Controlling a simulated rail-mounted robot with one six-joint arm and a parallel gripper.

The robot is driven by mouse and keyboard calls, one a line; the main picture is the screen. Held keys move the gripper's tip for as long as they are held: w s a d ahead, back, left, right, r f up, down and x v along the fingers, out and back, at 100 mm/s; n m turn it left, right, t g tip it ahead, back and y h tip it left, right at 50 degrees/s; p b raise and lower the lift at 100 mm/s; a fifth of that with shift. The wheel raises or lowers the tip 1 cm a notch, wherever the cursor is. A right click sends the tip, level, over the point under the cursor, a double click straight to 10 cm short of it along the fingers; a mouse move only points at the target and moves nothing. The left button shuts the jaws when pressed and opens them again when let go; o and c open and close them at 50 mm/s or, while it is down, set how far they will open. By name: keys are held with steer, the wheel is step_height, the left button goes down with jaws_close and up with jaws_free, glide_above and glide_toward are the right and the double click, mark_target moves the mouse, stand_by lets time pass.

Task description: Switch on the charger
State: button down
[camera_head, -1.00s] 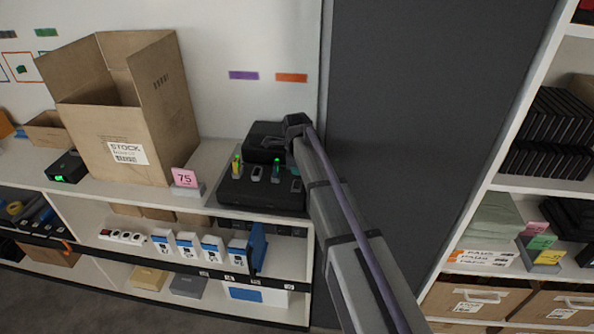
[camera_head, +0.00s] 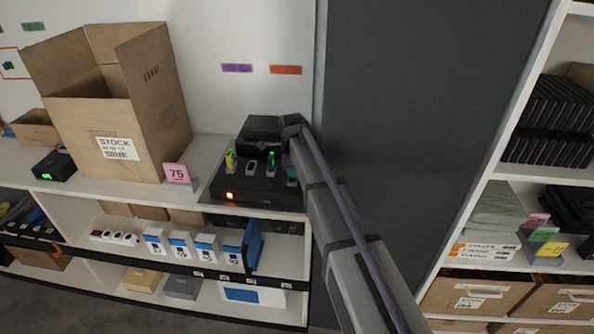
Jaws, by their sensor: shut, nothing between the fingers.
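The charger (camera_head: 255,188) is a wide black box on the shelf top, left of the dark grey panel. An orange light (camera_head: 229,195) glows on its front left. Several small items stand in its slots, including a yellow-green one (camera_head: 230,159) and one with a green top (camera_head: 271,160). My gripper (camera_head: 262,149) is the black shape at the arm's end, over the back of the charger. It is shut and empty. Its fingertips do not show clearly, and I cannot tell whether they touch the charger. No switch can be made out.
A pink "75" card (camera_head: 177,173) stands just left of the charger. A large open carton (camera_head: 130,130) and a small black device with a green light (camera_head: 54,164) stand further left. The grey panel (camera_head: 410,110) rises close on the right.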

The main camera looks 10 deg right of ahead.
steer(key=shift+s, duration=0.2)
steer(key=shift+s+r, duration=0.1)
steer(key=shift+s, duration=0.5)
steer(key=shift+a, duration=0.1)
steer(key=shift+w, duration=0.1)
step_height(320, 180, up, 14)
steer(key=s+p, duration=0.1)
steer(key=p, duration=1.3)
steer(key=shift+s+a, duration=0.25)
steer(key=shift+s, duration=0.05)
